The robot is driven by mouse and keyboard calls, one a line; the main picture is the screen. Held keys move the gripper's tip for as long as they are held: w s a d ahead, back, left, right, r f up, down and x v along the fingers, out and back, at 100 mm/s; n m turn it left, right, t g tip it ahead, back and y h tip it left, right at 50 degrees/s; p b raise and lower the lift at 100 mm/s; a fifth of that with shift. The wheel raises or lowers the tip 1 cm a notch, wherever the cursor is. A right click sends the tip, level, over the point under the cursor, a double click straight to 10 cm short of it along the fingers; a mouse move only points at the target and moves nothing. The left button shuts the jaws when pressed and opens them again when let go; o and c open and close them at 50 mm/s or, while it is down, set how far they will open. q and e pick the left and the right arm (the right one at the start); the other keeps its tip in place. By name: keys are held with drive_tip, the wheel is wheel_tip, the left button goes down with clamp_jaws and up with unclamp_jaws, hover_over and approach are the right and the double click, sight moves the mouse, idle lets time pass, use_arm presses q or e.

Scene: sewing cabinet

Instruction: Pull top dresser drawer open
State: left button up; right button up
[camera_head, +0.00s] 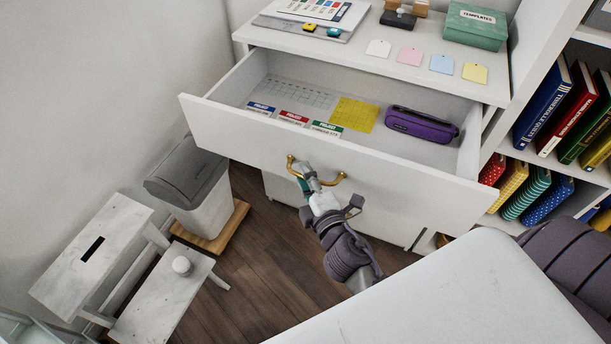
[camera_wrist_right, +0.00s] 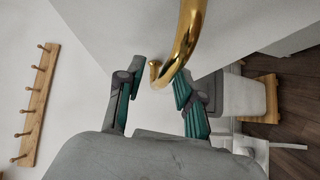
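The white top drawer (camera_head: 400,197) of the dresser is pulled well out, and its inside shows in the head view. Its curved brass handle (camera_head: 341,178) is on the front panel. My right gripper (camera_head: 306,178) is at the left part of this handle. In the right wrist view the brass handle (camera_wrist_right: 188,40) comes down from the top, and its end lies between the spread fingers of my right gripper (camera_wrist_right: 155,92). The fingers look apart, not closed on it. Contact cannot be told. My left gripper is not in view.
The drawer holds a purple case (camera_head: 421,124), a yellow grid sheet (camera_head: 354,114) and several labelled packets. A grey-lidded bin (camera_head: 190,175) and a white step stool (camera_head: 95,250) stand at left. A bookshelf (camera_head: 530,157) is close on the right. Wooden floor (camera_head: 255,270) shows below.

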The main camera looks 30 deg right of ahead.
drive_tip(key=s, duration=0.7)
drive_tip(key=shift+s+a+r, duration=0.15)
drive_tip(key=shift+a+r, duration=0.1)
drive_tip(key=shift+r, duration=0.05)
drive_tip(key=s+a+f+m+g+y+p, duration=0.1)
drive_tip(key=s+f+m+g, duration=0.15)
drive_tip(key=f, duration=0.75)
drive_tip(key=s+a+f+m+g+p, duration=0.1)
drive_tip(key=s+a+f+m+g, duration=0.15)
drive_tip(key=f, duration=0.75)
drive_tip(key=s+a+f+m+g+y+p, duration=0.1)
drive_tip(key=s+f+m+g, duration=0.2)
drive_tip(key=f, duration=0.7)
drive_tip(key=s+d+f+m+g, duration=0.3)
drive_tip(key=s+f, duration=0.5)
drive_tip(key=s, duration=0.4)
drive_tip(key=s+d+f+m+g+p, duration=0.1)
drive_tip(key=s+d+f+m+g, duration=0.1)
drive_tip(key=s+d+f+g, duration=0.2)
drive_tip(key=s+f+g, duration=0.1)
drive_tip(key=s+f, duration=0.2)
drive_tip(key=s, duration=0.5)
drive_tip(key=shift+s+d+f+m+h, duration=0.15)
drive_tip(key=shift+d+f+m+h, duration=0.15)
drive_tip(key=shift+f+m+h, duration=0.1)
